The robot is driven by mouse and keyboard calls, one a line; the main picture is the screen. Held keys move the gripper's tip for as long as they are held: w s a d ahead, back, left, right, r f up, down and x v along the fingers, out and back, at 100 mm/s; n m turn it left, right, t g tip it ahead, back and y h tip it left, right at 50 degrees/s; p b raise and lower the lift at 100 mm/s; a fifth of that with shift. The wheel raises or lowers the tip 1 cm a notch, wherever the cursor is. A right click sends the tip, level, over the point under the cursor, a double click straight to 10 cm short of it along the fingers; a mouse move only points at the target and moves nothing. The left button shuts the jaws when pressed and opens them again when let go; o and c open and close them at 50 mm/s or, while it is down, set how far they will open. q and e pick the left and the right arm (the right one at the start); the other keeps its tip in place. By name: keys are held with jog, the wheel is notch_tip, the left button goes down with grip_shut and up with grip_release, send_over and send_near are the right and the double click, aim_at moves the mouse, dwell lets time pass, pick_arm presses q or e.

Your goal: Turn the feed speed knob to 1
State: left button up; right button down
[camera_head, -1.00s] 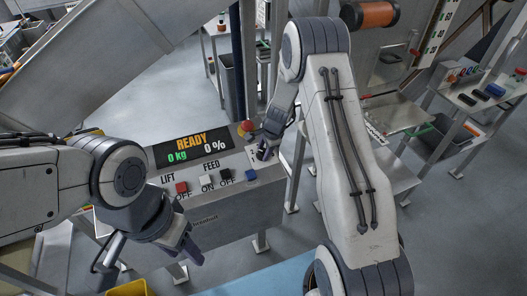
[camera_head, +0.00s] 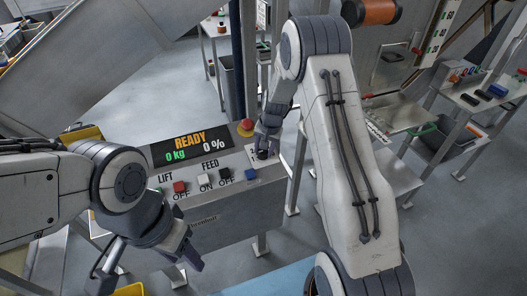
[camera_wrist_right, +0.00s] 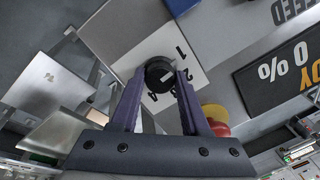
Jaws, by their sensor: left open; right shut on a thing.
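The feed speed knob (camera_wrist_right: 158,75) is a round black knob on a white plate (camera_wrist_right: 147,50) with printed digits. It also shows as a dark spot at the right of the control panel in the head view (camera_head: 262,154). My right gripper (camera_wrist_right: 159,79) is shut on the knob, one finger on each side. A 1 is readable on the plate beyond the right finger, with other digits closer to the knob. I cannot tell which digit the knob points at. My left gripper (camera_head: 188,254) is open and empty, in front of the panel's lower left.
The panel display (camera_head: 193,146) reads READY, 0 kg and 0 %. A red stop button (camera_head: 245,127) with a yellow base is close behind the knob. Red (camera_head: 180,187), white (camera_head: 205,180), black (camera_head: 225,173) and blue (camera_head: 251,174) buttons line the front.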

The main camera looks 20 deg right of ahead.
jog(key=shift+n, duration=0.6)
jog(key=shift+c, duration=1.9)
grip_release()
jog(key=b+v, duration=0.2)
jog(key=v, duration=0.8)
jog(key=shift+r, duration=0.2)
jog(key=shift+s+a, duration=0.1)
jog(key=shift+s, duration=0.05)
